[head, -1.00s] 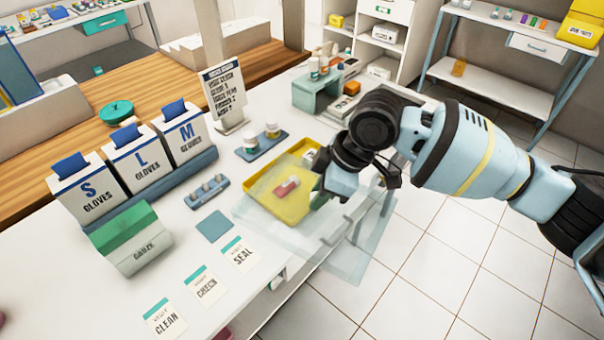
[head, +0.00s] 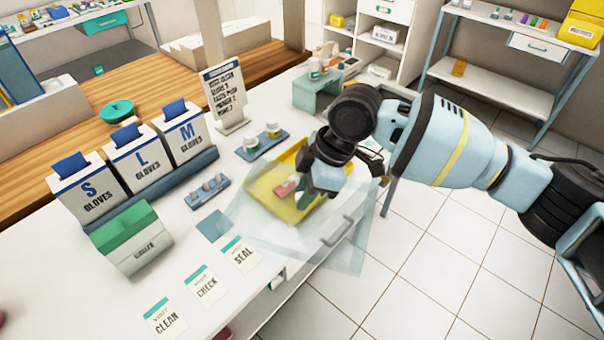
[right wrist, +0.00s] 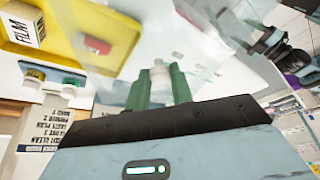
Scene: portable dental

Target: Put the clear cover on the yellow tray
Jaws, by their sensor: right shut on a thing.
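The yellow tray (head: 283,163) sits on the white counter near its right edge, with a red and white item (head: 286,188) in it. In the right wrist view, the tray (right wrist: 62,50) is at upper left. The clear cover (head: 345,248) is a see-through sheet, overlapping the tray's near part in the head view and reaching past the counter edge. I cannot tell whether it touches the tray. My right gripper (head: 307,199), with green fingers, is shut on the cover above the tray's right side. Its fingers also show in the right wrist view (right wrist: 158,84). My left gripper is out of view.
A blue rack with two white jars (head: 262,142) stands behind the tray. A blue holder with small vials (head: 207,190) and a flat blue pad (head: 215,226) lie to its left. Cards (head: 240,252) lie in front. Glove boxes (head: 145,163) and a gauze box (head: 132,238) stand further left.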

